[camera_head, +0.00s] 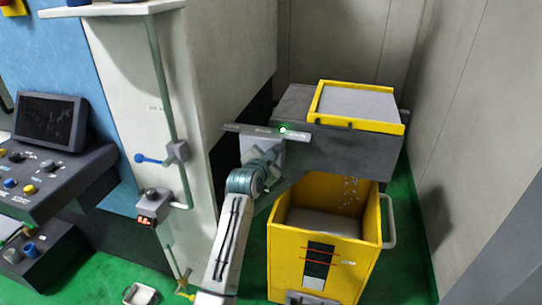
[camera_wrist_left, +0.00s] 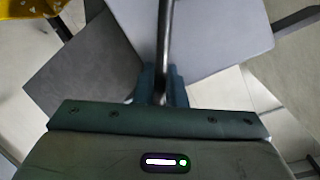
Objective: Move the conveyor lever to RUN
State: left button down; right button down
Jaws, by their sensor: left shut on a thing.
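My left gripper (camera_head: 266,133) is in front of the dark grey conveyor housing (camera_head: 345,148); its palm hides the fingers in the head view. In the left wrist view the fingers (camera_wrist_left: 163,86) are shut on a thin dark rod, the conveyor lever (camera_wrist_left: 166,40), which runs up between them. The lever is hidden behind my gripper in the head view. No RUN marking is readable, so I cannot tell the lever's position. My right gripper is not in view.
A yellow bin (camera_head: 283,245) with a side handle stands below the housing. A yellow-framed lid (camera_head: 360,103) tops the housing. The white machine column (camera_head: 150,80) with a blue valve handle (camera_head: 150,159) and a control panel (camera_head: 40,175) are left. Green floor shows right of the bin.

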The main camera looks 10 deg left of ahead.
pick_arm(q)
jog(key=c, duration=1.5)
grip_release()
jog(key=shift+d, duration=0.1)
jog(key=shift+c, duration=0.2)
jog(key=b+v, duration=0.3)
jog(key=v, duration=0.7)
jog(key=shift+s, duration=0.4)
